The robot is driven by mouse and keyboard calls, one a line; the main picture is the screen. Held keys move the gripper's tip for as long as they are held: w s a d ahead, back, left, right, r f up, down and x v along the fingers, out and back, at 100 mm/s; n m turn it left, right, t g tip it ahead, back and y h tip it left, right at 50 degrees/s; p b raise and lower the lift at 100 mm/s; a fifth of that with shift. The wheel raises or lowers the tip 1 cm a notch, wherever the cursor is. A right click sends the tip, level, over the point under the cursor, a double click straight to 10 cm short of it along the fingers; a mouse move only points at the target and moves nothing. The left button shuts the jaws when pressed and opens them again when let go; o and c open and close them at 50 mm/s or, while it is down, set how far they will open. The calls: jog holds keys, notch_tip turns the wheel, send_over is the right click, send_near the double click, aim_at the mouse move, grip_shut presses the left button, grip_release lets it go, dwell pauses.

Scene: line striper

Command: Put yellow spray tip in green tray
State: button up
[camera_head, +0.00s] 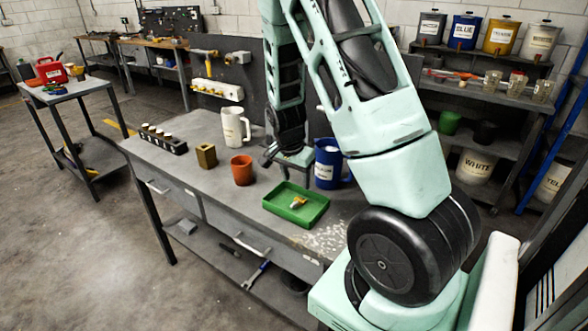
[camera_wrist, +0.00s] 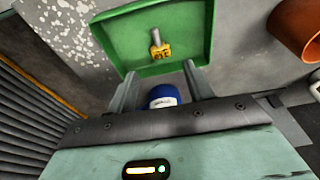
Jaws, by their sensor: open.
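The yellow spray tip (camera_head: 298,202) lies inside the green tray (camera_head: 272,208) on the grey workbench. In the wrist view the spray tip (camera_wrist: 159,46) has a yellow base and a paler nozzle, and rests on the floor of the green tray (camera_wrist: 118,37). My gripper (camera_wrist: 160,78) is open and empty, its two fingers spread at the tray's near edge in that view. The spray tip is apart from both fingers. In the head view my gripper (camera_head: 296,176) hangs behind the tray, beside the blue jug.
The blue jug (camera_head: 327,166) stands close to my gripper; it also shows between my fingers in the wrist view (camera_wrist: 164,94). An orange cup (camera_head: 242,170), brass block (camera_head: 206,156), white jug (camera_head: 234,128) and black rack (camera_head: 163,139) stand left. Bare bench lies in front of the cup.

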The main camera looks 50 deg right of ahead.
jog(key=a+r+n+y, duration=0.1)
jog(key=a+r+n, duration=0.35)
jog(key=a, duration=0.65)
jog(key=a+r+n+y, duration=0.1)
jog(key=a+r+n, duration=0.35)
jog(key=a, duration=0.75)
jog(key=s+a+r+n, duration=0.2)
jog(key=s+a+n, duration=0.6)
jog(key=s, duration=0.1)
jog(key=s+a+r+n, duration=0.2)
jog(key=s+a+n, duration=0.6)
jog(key=s+a, duration=0.1)
jog(key=shift+a+y, duration=0.2)
jog(key=shift+y, duration=0.2)
